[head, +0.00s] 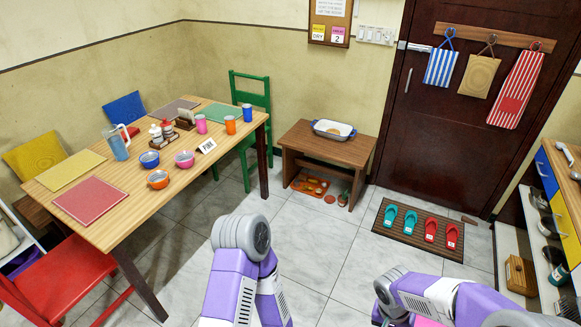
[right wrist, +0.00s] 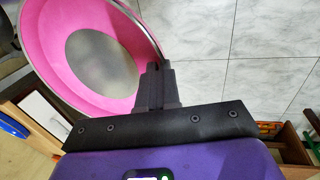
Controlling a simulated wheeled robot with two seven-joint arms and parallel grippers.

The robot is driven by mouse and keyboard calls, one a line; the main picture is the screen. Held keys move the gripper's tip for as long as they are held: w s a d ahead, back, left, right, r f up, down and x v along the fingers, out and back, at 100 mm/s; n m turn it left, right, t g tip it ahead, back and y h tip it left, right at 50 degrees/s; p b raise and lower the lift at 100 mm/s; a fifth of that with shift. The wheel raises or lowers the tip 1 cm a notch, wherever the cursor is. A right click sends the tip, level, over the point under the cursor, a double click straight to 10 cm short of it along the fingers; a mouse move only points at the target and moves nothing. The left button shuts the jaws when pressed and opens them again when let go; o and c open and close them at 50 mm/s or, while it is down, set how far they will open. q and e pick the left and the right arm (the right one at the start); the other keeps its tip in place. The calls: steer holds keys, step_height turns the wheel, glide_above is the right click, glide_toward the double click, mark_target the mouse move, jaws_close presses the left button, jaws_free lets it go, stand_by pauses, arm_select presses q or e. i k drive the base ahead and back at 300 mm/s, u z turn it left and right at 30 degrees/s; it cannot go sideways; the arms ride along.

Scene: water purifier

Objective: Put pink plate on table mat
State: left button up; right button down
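The pink plate (right wrist: 112,40) has a grey centre and fills the upper left of the right wrist view. My right gripper (right wrist: 155,68) is shut on its rim and holds it above the tiled floor. In the head view only slivers of pink show at the bottom edge, beside my right arm. Table mats lie on the wooden table at left: red (head: 91,200), yellow (head: 71,170), greyish brown (head: 174,109) and green (head: 222,114). All look bare. The plate is well away from them. My left arm shows at bottom centre, but its gripper is out of view.
The table holds bowls (head: 158,179), cups (head: 230,124), a pitcher (head: 117,143), a condiment rack (head: 161,134) and a "PINK" card (head: 206,146). Chairs (head: 60,280) surround it. A low bench (head: 325,146) and slipper mat (head: 418,229) stand ahead. Tiled floor between is clear.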

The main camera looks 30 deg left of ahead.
mark_target(89, 198)
steer(key=u, duration=2.75)
steer(key=i, duration=2.55)
